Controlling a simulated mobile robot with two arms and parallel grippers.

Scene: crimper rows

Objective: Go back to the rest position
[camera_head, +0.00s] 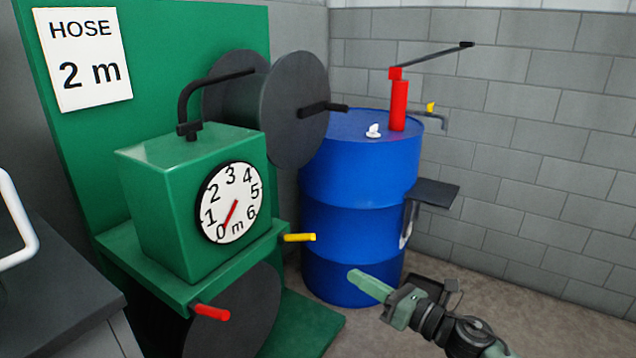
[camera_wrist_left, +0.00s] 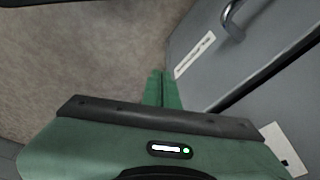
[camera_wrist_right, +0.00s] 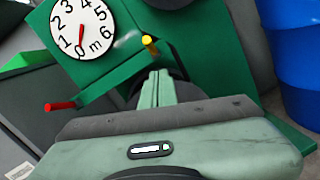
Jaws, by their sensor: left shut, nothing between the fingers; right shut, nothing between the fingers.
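My right gripper (camera_head: 354,276) is in the lower right of the head view, in front of the blue drum. In the right wrist view its fingers (camera_wrist_right: 157,78) are together and hold nothing, with the green hose machine beyond them. My left gripper does not show in the head view. In the left wrist view its fingers (camera_wrist_left: 162,84) are together and empty, over the brown floor and beside a grey cabinet (camera_wrist_left: 225,60).
The green machine (camera_head: 170,220) has a dial (camera_head: 231,202) with its needle near 0, a yellow handle (camera_head: 299,237) and a red handle (camera_head: 211,312). A sign (camera_head: 82,60) reads "HOSE 2 m". A blue drum (camera_head: 350,220) with a red pump (camera_head: 399,105) stands behind. Floor is free at right.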

